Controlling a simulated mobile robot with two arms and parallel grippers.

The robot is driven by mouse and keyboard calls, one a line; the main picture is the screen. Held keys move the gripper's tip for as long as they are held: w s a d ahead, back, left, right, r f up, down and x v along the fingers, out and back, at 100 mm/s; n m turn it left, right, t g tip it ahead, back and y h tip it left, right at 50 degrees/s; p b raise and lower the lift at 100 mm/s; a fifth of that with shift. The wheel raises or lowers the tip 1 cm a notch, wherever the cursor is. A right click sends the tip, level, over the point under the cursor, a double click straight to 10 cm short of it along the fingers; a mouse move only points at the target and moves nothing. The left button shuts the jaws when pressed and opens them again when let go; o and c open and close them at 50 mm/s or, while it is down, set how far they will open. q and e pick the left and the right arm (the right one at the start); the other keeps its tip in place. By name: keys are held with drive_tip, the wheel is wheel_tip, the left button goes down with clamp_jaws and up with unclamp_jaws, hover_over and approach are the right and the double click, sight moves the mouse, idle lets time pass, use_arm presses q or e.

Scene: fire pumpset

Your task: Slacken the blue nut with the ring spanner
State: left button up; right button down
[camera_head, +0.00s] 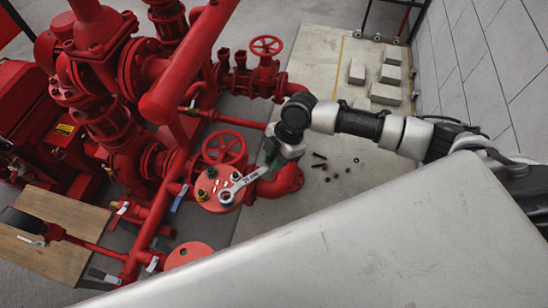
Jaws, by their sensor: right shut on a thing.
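My right gripper (270,157) is shut on the ring spanner (246,182), a light grey tool with dark lettering on its shank. The spanner slants down to the left over a round red flange (211,206). Its ring end lies over the lower right part of the flange, around or just above a small nut (226,198). The nut looks bluish, but it is too small to tell how far the ring sits on it. Other olive and brass-coloured nuts (203,195) stand on the same flange. My left gripper is out of view.
A red handwheel (223,149) stands just behind the flange, with red pipes to the left. Loose dark bolts and nuts (334,180) lie on the pale floor slab (322,62). Pale blocks (385,93) stand farther back. A wooden board (60,215) lies at the left.

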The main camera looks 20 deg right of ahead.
drive_tip(key=shift+f+b, duration=1)
drive_tip(key=shift+f, duration=0.45)
drive_tip(key=shift+w, duration=0.1)
drive_tip(key=shift+w+a+r+n+g+b, duration=0.1)
drive_tip(key=shift+w+a+n+g+b, duration=0.15)
drive_tip(key=shift+w+n+b, duration=0.35)
drive_tip(key=shift+w+a+r+n+g+b, duration=0.15)
drive_tip(key=shift+w+a+n+b, duration=0.1)
drive_tip(key=shift+w+n+b, duration=0.35)
drive_tip(key=shift+s+d+f+m+p, duration=0.15)
drive_tip(key=shift+s+m+p, duration=0.2)
drive_tip(key=shift+p, duration=0.25)
drive_tip(key=shift+w, duration=0.1)
wheel_tip(320, 180, up, 5)
drive_tip(key=p, duration=0.4)
idle(0.5)
idle(0.4)
